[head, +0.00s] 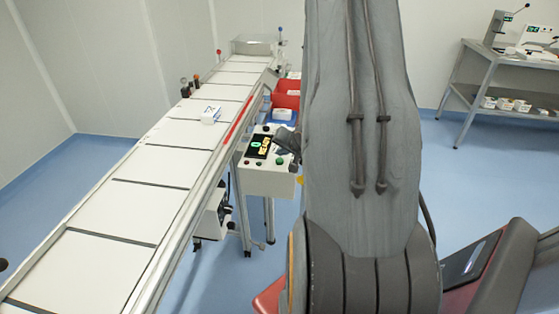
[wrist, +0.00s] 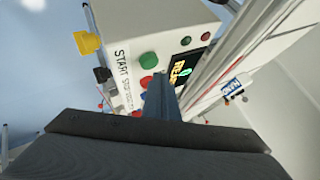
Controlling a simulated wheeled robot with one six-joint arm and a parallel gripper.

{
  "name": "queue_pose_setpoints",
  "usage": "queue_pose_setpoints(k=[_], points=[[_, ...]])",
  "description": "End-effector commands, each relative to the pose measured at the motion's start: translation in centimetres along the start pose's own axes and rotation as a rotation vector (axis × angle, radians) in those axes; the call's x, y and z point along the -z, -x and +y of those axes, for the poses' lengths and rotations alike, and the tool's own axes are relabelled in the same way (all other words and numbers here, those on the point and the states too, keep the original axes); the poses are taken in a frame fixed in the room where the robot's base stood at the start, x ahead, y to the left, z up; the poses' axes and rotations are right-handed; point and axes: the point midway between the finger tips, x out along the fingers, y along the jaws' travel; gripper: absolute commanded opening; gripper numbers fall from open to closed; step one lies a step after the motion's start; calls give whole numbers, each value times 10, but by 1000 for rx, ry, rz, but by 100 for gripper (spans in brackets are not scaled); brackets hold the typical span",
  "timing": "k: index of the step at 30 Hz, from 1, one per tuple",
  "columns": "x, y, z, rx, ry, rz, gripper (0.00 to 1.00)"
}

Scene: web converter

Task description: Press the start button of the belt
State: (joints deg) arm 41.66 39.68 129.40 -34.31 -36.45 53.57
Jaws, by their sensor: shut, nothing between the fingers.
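The control box (head: 265,181) stands beside the belt (head: 165,165), with a lit display and small buttons on its sloped top. In the wrist view, a green button (wrist: 149,60) sits on the white panel near the printed word START (wrist: 121,61). A red button (wrist: 146,82) is just below it. My gripper (wrist: 161,84) is shut and empty. Its narrow grey tips point at the panel, near the red button and display (wrist: 186,65), apart from the green button in the picture. Contact cannot be told. In the head view, my arm hides most of the gripper.
Red bins (head: 287,92) stand behind the control box. A shelf table (head: 500,85) is at the back right.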

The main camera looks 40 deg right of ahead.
Motion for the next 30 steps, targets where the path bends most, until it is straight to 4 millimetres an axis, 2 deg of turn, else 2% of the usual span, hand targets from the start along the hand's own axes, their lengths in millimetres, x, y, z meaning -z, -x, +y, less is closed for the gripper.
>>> queue_pose_setpoints(k=[30], points=[[-4, -6, 4, -1, -1, 0, 0]])
